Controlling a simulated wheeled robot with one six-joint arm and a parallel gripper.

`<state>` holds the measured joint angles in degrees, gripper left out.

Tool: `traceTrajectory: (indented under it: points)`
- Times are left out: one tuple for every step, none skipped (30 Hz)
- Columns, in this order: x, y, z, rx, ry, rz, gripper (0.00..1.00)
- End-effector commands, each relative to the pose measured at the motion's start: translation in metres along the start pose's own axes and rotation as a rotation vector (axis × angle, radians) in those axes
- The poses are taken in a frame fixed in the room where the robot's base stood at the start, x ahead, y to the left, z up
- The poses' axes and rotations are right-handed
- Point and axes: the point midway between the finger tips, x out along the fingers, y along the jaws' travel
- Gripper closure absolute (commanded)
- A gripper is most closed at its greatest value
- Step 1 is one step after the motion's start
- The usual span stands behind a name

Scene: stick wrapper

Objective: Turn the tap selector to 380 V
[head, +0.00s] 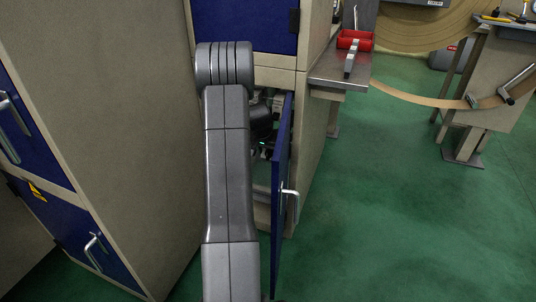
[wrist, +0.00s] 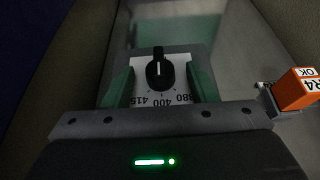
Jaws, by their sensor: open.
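The tap selector is a black knob (wrist: 160,74) with a white line, on a pale plate in the wrist view. The numbers 415, 400 and 380 appear upside down below it, with 400 in the middle and 380 at right. The white line runs up and down the picture, in line with 400. My gripper (wrist: 160,67) is open, its green-padded fingers on either side of the knob with gaps between. In the head view my gripper (head: 262,122) is partly hidden inside the open cabinet, behind my arm. The selector cannot be made out there.
A blue cabinet door (head: 282,175) stands open just right of my arm. A tall beige cabinet (head: 120,120) is at left. An orange block (wrist: 299,90) with lettering sits right of the gripper. A shelf (head: 338,78) holds a red item.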

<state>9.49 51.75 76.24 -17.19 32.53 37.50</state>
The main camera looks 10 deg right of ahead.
Motion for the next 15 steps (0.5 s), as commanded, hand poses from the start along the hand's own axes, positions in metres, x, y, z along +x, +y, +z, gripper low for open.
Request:
traceTrajectory:
  points:
    - [0.0031, 0.0000, 0.0001, 0.000, 0.000, 0.000, 0.48]
    - [0.0037, 0.0000, 0.0000, 0.000, 0.000, 0.000, 0.48]
    - [0.0042, 0.0000, -0.0001, 0.000, 0.000, 0.000, 0.48]
    - [0.0043, 0.0000, -0.0002, 0.000, 0.000, 0.000, 0.48]
    - [0.0043, 0.0000, -0.0002, 0.000, 0.000, 0.000, 0.48]
    - [0.0042, 0.0000, -0.0002, 0.000, 0.000, 0.000, 0.48]
    - [0.0041, 0.0000, -0.0002, 0.000, 0.000, 0.000, 0.48]
    - [0.0040, 0.0000, -0.0002, 0.000, 0.000, 0.000, 0.48]
    - [0.0040, 0.0000, -0.0002, 0.000, 0.000, 0.000, 0.48]
    - [0.0040, 0.0000, -0.0002, 0.000, 0.000, 0.000, 0.48]
    - [0.0039, 0.0000, -0.0001, 0.000, 0.000, 0.000, 0.54]
    - [0.0039, 0.0000, -0.0001, 0.000, 0.000, 0.000, 0.62]
    - [0.0039, 0.0000, -0.0001, 0.000, 0.000, 0.000, 0.68]
    - [0.0039, 0.0000, -0.0001, 0.000, 0.000, 0.000, 0.74]
    - [0.0039, 0.0000, -0.0001, 0.000, 0.000, 0.000, 0.81]
